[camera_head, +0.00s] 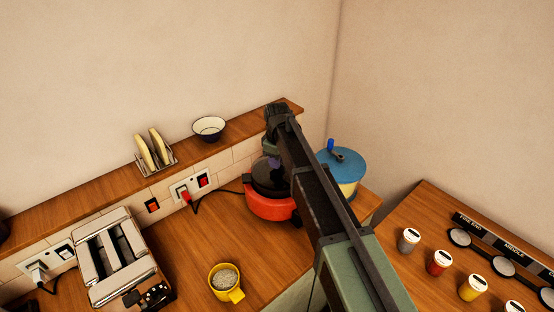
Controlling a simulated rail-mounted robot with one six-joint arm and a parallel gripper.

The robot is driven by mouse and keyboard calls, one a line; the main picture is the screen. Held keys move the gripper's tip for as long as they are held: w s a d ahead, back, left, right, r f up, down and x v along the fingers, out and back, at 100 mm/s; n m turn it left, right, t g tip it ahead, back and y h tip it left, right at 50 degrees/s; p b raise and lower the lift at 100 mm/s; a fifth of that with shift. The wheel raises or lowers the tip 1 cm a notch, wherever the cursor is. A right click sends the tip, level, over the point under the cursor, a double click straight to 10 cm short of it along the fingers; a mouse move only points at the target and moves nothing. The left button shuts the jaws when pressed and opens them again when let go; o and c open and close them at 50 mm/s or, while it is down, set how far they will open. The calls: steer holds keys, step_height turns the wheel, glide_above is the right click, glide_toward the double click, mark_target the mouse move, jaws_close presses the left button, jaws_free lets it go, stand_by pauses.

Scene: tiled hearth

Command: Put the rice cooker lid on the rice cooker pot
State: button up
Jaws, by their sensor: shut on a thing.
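The rice cooker pot (268,208) is a squat red vessel on the wooden counter, partly hidden by my arm on its right. The dark rice cooker lid (262,178) is at the pot's mouth, with a purplish patch near its top. My gripper (271,153) points down over the lid and is shut on it; the fingertips are small, dark and hard to make out. The lid lines up roughly with the pot in this view. I cannot tell whether it touches the rim or hangs just above.
A cream pot with a blue lid (345,160) stands close behind my arm. A toaster (115,258) and yellow mug (226,281) are at left and front. A bowl (209,128) and toast rack (155,150) sit on the ledge. Jars (438,262) occupy the right counter.

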steer(key=shift+f+b, duration=0.65)
steer(key=shift+f, duration=0.1)
steer(key=o, duration=1)
step_height(320, 180, up, 11)
steer(key=p, duration=1.1)
steer(key=shift+r, duration=0.1)
steer(key=shift+f, duration=0.2)
